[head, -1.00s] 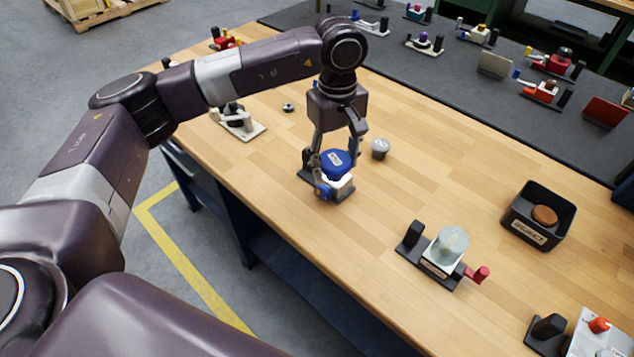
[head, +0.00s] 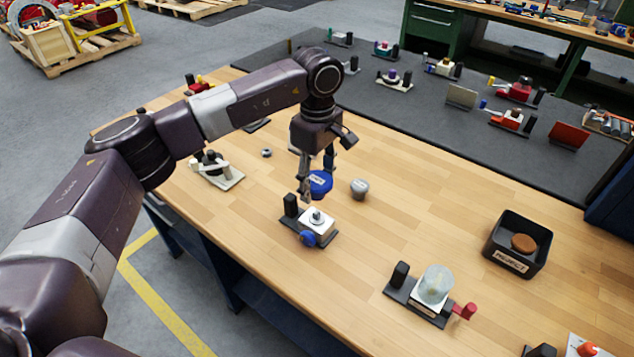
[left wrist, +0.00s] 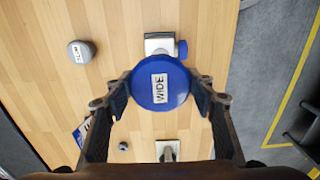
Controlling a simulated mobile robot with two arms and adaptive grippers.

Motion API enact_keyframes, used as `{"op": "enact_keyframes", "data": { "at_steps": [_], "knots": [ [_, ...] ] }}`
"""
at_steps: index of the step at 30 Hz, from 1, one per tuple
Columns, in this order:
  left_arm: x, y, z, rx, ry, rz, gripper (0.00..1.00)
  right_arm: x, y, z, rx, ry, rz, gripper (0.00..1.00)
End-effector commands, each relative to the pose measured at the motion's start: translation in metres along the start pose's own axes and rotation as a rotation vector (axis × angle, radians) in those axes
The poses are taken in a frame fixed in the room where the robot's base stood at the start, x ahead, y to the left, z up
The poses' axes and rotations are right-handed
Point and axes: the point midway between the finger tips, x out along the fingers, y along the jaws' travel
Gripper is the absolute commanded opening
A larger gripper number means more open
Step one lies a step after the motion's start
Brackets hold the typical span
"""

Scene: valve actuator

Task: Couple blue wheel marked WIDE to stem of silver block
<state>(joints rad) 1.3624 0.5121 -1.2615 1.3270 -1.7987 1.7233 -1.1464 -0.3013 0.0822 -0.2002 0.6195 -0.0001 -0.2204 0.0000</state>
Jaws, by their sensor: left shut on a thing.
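The blue wheel (head: 320,184) with a white label is held between the fingers of my left gripper (head: 317,178). Its label reads WIDE in the left wrist view (left wrist: 160,86), with a finger on each side. The pale silver block (head: 317,222) sits on a dark base with a black post and a blue knob. Its short grey stem (head: 317,214) is bare on top. The wheel is apart from the stem, on its far side in the head view. In the left wrist view the block (left wrist: 160,44) shows just beyond the wheel's rim. My right gripper is not in view.
A grey cap (head: 359,188) stands right of the wheel. Another fixture (head: 215,170) is left. Bare wood lies between.

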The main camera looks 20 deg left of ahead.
Motion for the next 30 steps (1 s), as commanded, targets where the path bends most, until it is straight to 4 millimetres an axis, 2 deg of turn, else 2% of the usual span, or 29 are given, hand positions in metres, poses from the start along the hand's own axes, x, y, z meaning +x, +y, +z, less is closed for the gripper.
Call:
{"op": "enact_keyframes", "data": {
  "at_steps": [15,30],
  "knots": [
    [0.046,0.000,0.000,0.000,0.000,-0.001,0.24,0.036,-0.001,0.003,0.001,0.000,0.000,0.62],
    [0.050,0.000,0.000,0.000,0.000,-0.001,0.24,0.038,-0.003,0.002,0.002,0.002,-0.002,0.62]
  ]
}}
